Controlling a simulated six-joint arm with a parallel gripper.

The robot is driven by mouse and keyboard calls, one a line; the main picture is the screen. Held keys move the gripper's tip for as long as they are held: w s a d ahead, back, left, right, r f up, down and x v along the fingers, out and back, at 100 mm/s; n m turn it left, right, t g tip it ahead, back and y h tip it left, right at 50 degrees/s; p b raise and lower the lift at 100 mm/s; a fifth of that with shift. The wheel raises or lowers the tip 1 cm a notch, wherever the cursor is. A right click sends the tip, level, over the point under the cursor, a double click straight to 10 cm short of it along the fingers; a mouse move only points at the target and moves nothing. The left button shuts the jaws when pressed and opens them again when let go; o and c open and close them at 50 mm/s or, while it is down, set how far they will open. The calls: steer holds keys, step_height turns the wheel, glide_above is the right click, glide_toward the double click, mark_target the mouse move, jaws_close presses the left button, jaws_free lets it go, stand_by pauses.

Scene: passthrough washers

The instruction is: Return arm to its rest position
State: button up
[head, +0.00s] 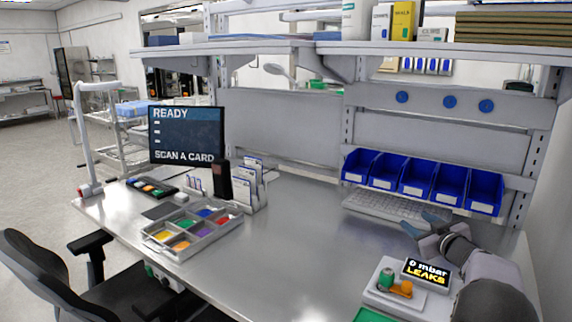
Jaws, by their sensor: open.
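My arm comes in from the lower right of the head view. My gripper (423,225) is open, with its blue-grey fingertips apart and nothing visible between them. It is above the right part of the metal bench (300,250), in front of the white keyboard (375,206). I cannot tell its exact height above the bench. My arm hides part of the bench at the right.
A device with a display reading "0 mbar LEAKS" (427,271) stands close beside my arm, with green and orange parts on it. Blue bins (417,178) hang behind my gripper. A sorting tray (215,238) and a monitor (187,136) are left. The bench middle is clear.

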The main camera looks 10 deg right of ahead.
steer(key=a+g+h, duration=0.1)
steer(key=a, duration=0.9)
steer(key=s+a+f+g, duration=0.2)
steer(key=s+a+f, duration=0.2)
steer(key=s+a, duration=0.2)
steer(key=s+a+f+n+g+y+b, duration=0.1)
steer(key=s+a+f+g, duration=0.2)
steer(key=a, duration=0.7)
steer(key=s+a+f+n+g, duration=0.1)
steer(key=s+a+f+g, duration=0.1)
steer(key=s+a+f, duration=0.5)
steer(key=shift+s+a+g, duration=0.15)
steer(key=shift+s+a, duration=0.2)
steer(key=shift+s, duration=0.5)
steer(key=shift+s+a+g, duration=0.15)
steer(key=shift+s+a, duration=0.15)
steer(key=shift+s, duration=0.55)
steer(key=s+a+f+m+g+p, duration=0.1)
steer(key=s+f+m+g, duration=0.1)
steer(key=s, duration=0.6)
steer(key=s+a+f+m+g+y+p, duration=0.1)
steer(key=s+a+f+m+g, duration=0.1)
steer(key=s+g, duration=0.3)
steer(key=s+f, duration=0.1)
steer(key=s, duration=0.3)
steer(key=shift+a+f+y+p, duration=0.15)
steer(key=shift+y+p, duration=0.15)
steer(key=shift+p, duration=0.1)
